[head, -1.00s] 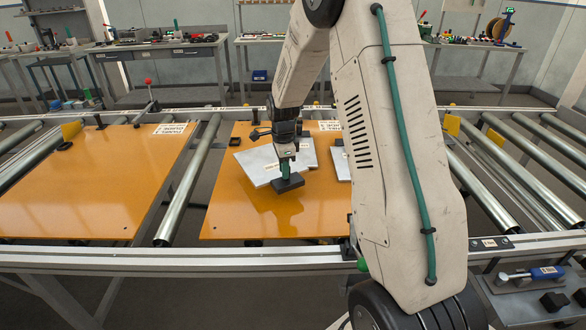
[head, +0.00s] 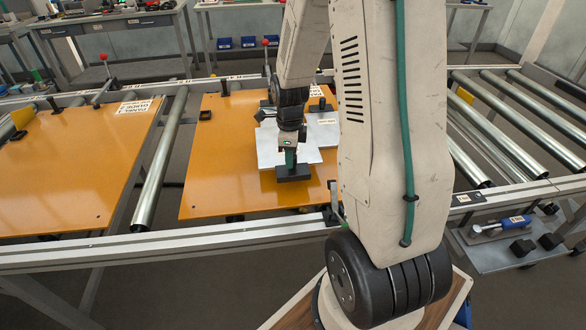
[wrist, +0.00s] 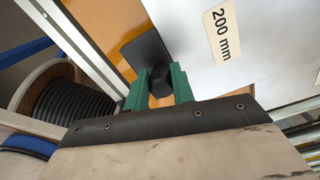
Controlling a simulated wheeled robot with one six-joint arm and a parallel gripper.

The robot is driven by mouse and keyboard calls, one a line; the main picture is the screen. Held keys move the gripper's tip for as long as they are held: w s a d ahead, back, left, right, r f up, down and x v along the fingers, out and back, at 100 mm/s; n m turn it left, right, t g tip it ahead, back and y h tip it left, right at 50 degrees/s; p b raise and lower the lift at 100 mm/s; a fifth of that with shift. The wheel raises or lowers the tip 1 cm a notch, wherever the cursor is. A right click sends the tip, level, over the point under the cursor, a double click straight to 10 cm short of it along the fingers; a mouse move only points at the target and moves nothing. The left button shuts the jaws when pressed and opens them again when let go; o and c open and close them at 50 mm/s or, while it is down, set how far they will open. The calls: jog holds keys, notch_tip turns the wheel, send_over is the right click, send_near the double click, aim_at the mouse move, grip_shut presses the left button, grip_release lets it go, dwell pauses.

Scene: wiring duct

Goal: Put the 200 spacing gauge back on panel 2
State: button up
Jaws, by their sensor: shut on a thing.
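My gripper (head: 290,158) is shut on the black round knob of the 200 spacing gauge. In the wrist view, green fingers (wrist: 160,88) clasp this knob (wrist: 160,82), with a black pad (wrist: 144,52) behind it. The gauge's pale plate (wrist: 190,60) carries a "200 mm" label. In the head view, its grey plate (head: 267,147) and a black block (head: 293,173) are over the right orange panel (head: 225,185); I cannot tell whether they touch it. The left orange panel (head: 70,175) carries a white label (head: 137,106), too small to read surely.
Another pale plate (head: 322,130) lies behind the gauge, partly hidden by my arm. A roller (head: 158,165) separates the panels. A red-knobbed lever (head: 266,50) stands at the back rail. A side shelf (head: 505,245) holds a blue-handled tool. The front-left of the right panel is clear.

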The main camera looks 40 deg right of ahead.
aim_at(293, 171)
jog(key=shift+s+a, duration=0.15)
jog(key=shift+s, duration=0.4)
jog(key=f, duration=0.2)
jog(key=shift+s+f, duration=0.4)
jog(key=shift+f, duration=0.4)
jog(key=shift+f, duration=0.15)
jog(key=o, duration=0.9)
